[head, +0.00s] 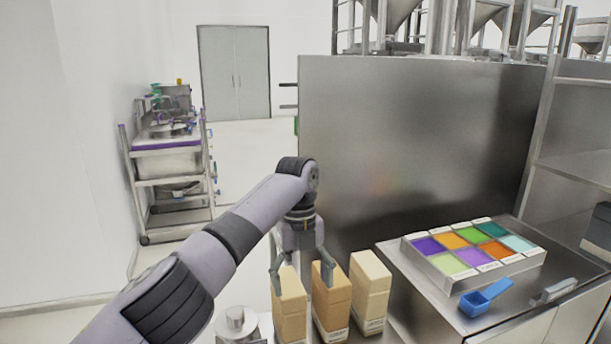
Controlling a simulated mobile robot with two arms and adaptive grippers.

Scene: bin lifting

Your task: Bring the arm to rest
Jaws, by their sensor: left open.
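My left arm comes in from the lower left and bends down at the middle of the head view. My left gripper (302,275) hangs from it, fingers pointing down and spread open. It is over or just in front of the left and middle bins of a row of three. The left bin (290,312) is tan, the middle bin (331,308) is orange-brown, and the right bin (370,290) is pale cream. The fingers overlap the left and middle bins in the picture; I cannot tell whether they touch. My right gripper is not in view.
A steel counter (412,282) at right bears a tray (447,284) of coloured compartments and a blue scoop (484,298). A tall steel panel (420,150) stands behind. A wheeled rack (170,175) stands at the back left. The floor before the grey doors (235,75) is clear.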

